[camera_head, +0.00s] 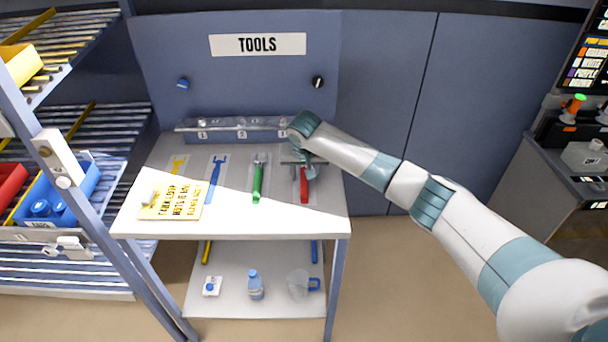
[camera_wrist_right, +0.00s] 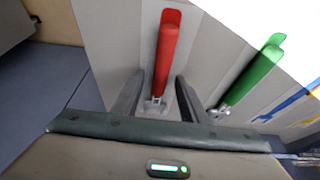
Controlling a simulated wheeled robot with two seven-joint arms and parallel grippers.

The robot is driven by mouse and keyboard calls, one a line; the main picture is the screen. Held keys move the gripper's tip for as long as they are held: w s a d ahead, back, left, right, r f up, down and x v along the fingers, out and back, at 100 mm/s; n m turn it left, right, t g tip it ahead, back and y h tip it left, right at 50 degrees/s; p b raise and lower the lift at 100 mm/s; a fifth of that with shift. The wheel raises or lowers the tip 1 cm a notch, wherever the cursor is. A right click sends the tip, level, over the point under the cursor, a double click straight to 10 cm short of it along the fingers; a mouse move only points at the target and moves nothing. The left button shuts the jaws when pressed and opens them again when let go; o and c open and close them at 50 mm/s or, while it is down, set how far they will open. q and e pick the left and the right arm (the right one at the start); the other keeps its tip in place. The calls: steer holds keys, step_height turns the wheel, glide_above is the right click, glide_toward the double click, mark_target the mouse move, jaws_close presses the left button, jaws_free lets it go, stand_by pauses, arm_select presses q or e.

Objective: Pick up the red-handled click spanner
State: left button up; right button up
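The red-handled click spanner (camera_head: 304,187) lies at the right end of the tool table's top. In the right wrist view its red handle (camera_wrist_right: 167,50) points away from the gripper, and its metal head is near the gripper's base. My right gripper (camera_head: 303,172) is over the spanner's head end. In the right wrist view my right gripper (camera_wrist_right: 160,92) is open, with one finger on each side of the spanner and gaps visible. Whether the fingers are down at spanner height is hard to tell. My left gripper is in neither view.
A green-handled spanner (camera_head: 257,183) lies to the left, then a blue spanner (camera_head: 215,180) and a yellow tool (camera_head: 179,164). A yellow printed card (camera_head: 171,201) is at the front left. A labelled rack (camera_head: 235,130) runs along the back. A shelf unit (camera_head: 75,120) stands left.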

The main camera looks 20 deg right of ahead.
stand_by(0.8)
jaws_close()
